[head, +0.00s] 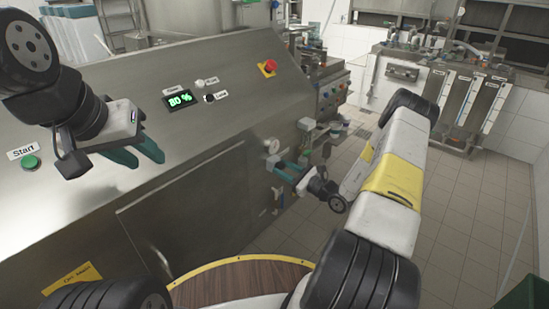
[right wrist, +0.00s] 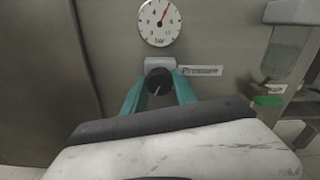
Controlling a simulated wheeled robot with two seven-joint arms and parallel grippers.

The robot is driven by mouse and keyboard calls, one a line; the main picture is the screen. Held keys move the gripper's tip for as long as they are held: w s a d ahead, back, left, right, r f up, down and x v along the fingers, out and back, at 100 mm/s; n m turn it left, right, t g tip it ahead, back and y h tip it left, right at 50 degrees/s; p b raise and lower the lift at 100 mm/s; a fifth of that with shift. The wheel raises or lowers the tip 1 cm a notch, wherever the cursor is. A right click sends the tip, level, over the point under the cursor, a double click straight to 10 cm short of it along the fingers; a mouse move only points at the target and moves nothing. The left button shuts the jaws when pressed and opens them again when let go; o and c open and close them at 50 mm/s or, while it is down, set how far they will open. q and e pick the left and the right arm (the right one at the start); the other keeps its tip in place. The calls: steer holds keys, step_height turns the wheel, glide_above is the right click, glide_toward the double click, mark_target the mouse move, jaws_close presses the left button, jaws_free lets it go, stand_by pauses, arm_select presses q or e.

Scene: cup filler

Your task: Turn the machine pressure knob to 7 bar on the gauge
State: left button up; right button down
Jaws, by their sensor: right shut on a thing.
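The round white pressure gauge (right wrist: 159,23) is on the machine's steel face in the right wrist view. Its red needle points up and slightly right; the small numbers are too blurred for an exact reading. The black pressure knob (right wrist: 159,81) sits below it, left of the "Pressure" label (right wrist: 201,71). My right gripper (right wrist: 158,90) is shut on the knob, one teal finger on each side. In the head view the gauge (head: 271,146) is small, with my right gripper (head: 285,169) below it. My left gripper (head: 140,154) is open and empty in front of the panel.
The panel has a green Start button (head: 31,162), a green 80 % display (head: 180,99) and a red emergency button (head: 268,68). A green-handled part (right wrist: 268,101) is right of the knob. Tiled floor (head: 480,200) lies open to the right.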

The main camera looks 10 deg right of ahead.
steer(key=shift+m, duration=3)
steer(key=c, duration=1)
jaws_free()
steer(key=shift+d, duration=0.1)
steer(key=v, duration=0.7)
steer(key=shift+s+d, duration=0.2)
steer(key=shift+s, duration=0.15)
